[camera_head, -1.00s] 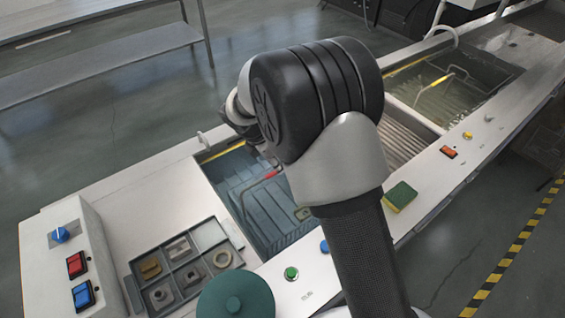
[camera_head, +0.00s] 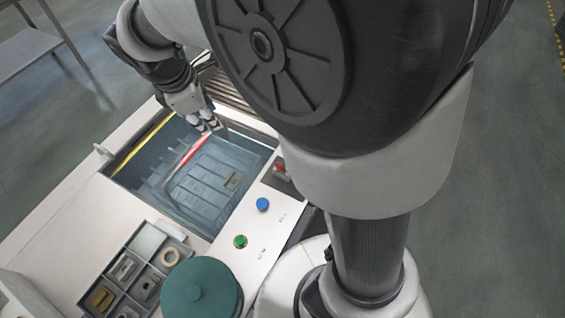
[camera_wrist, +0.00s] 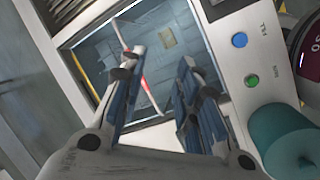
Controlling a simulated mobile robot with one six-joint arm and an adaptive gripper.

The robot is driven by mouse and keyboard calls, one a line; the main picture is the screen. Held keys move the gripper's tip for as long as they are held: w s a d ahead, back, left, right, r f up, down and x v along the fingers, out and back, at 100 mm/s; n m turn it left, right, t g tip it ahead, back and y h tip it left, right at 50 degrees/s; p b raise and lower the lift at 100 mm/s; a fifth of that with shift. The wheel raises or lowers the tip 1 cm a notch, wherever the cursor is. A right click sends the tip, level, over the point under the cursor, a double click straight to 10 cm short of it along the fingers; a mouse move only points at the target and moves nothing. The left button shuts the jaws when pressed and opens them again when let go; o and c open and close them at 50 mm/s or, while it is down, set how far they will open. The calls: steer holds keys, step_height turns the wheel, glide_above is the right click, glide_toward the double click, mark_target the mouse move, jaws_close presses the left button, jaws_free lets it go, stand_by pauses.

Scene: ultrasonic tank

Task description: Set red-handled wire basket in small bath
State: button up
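The red-handled wire basket (camera_head: 205,187) sits inside the small bath (camera_head: 150,152), with its handle arching up. The red grip (camera_head: 193,151) shows beside the fingers. The red grip (camera_wrist: 147,86) appears close to the left finger, and part of the handle is hidden behind that finger. I cannot tell whether they touch.
My arm hides the area to the right.

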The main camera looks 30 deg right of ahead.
steer(key=s+d+r+m+y, duration=0.1)
steer(key=s+d+r+m, duration=0.1)
steer(key=s+m, duration=0.6)
steer(key=s+d+r+m+t+y, duration=0.1)
steer(key=s+d+r+m, duration=0.2)
steer(key=s, duration=1.2)
steer(key=d+m, duration=0.2)
steer(key=m, duration=0.3)
steer(key=shift+r+m+t, duration=0.15)
steer(key=shift+m+t, duration=0.15)
steer(key=shift+a, duration=0.1)
